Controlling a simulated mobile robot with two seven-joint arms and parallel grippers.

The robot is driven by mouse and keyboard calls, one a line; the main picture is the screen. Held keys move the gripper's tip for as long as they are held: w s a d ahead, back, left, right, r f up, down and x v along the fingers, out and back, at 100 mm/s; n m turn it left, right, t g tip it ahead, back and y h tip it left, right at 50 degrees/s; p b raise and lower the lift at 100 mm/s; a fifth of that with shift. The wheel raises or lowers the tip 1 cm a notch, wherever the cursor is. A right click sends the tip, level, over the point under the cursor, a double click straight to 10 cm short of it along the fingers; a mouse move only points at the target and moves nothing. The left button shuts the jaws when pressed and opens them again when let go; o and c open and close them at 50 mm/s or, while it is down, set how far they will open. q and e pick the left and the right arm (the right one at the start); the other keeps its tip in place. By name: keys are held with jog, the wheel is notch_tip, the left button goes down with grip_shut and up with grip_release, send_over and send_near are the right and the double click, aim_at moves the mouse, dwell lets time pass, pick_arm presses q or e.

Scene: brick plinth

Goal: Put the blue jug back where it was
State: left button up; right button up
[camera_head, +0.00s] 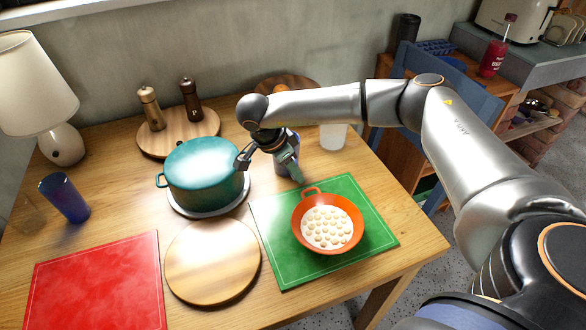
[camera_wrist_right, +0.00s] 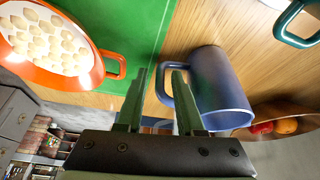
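The blue jug (camera_wrist_right: 222,82) stands on the wooden table near the green mat (camera_wrist_right: 137,28), its handle toward my right gripper (camera_wrist_right: 160,74) in the wrist view. The fingers are apart, with the handle close to their tips; I cannot tell whether they touch it. In the head view the jug (camera_head: 292,138) is mostly hidden behind my right gripper (camera_head: 268,160), which hangs between the teal pot and the white cup. My left gripper is not in view.
An orange bowl (camera_head: 327,240) of white pieces sits on the green mat. The teal pot (camera_head: 203,175) is left of my right gripper, the white cup (camera_head: 333,137) to its right. A wooden bowl (camera_wrist_right: 272,125) with fruit stands behind the jug. The round board (camera_head: 212,262) is bare.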

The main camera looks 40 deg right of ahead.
jog(key=shift+o, duration=0.3)
jog(key=shift+r, duration=0.2)
jog(key=v, duration=1.2)
jog(key=shift+f, duration=0.1)
